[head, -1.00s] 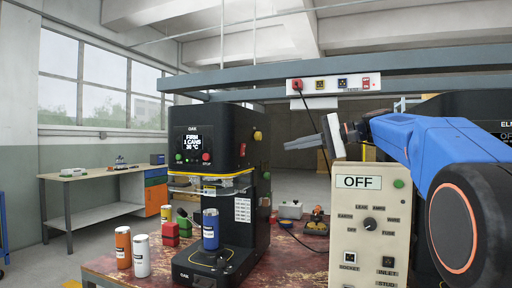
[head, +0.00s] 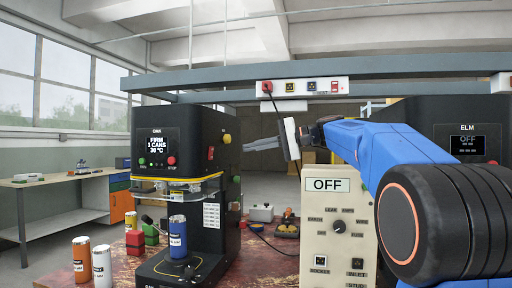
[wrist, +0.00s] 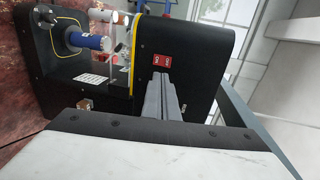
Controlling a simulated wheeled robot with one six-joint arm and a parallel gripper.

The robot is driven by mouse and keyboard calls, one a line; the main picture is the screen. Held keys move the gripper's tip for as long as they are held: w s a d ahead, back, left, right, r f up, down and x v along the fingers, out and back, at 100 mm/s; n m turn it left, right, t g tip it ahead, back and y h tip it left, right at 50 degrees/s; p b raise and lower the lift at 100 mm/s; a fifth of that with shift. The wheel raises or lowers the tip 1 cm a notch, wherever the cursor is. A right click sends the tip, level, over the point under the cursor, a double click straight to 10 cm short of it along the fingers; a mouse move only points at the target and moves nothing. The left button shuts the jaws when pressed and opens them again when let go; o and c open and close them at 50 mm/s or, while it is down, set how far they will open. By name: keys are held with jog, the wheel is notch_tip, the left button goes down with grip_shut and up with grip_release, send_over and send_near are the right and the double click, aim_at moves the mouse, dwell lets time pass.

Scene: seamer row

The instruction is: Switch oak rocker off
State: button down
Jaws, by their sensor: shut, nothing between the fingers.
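The oak seamer (head: 170,215) is the black machine at left, labelled OAK, its screen lit with "FIRM 1 CANS 38 °C". A small red rocker (head: 211,152) sits on its right side panel. In the wrist view the red rocker (wrist: 162,60) shows face-on with white marks; I cannot tell its on/off position. My gripper (head: 246,146) is shut and empty, pointing left at that panel. In the wrist view its fingertips (wrist: 159,74) appear just below the rocker; whether they touch is unclear.
A blue can (head: 177,238) stands on the oak machine's base. Orange (head: 81,260) and white (head: 102,265) cans stand left. A beige control box (head: 338,225) reading OFF stands below my arm. The ELM machine (head: 468,142) is at right. A power strip (head: 303,87) hangs overhead.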

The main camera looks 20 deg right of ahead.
send_near(213, 150)
jog(key=x, duration=0.5)
jog(key=shift+s+f, duration=0.15)
jog(key=shift+f, duration=0.2)
jog(key=shift+w+a+r, duration=0.1)
jog(key=shift+w+a, duration=0.3)
jog(key=shift+a, duration=0.1)
jog(key=shift+w+a+r, duration=0.15)
jog(key=shift+a, duration=0.15)
jog(key=shift+d, duration=0.1)
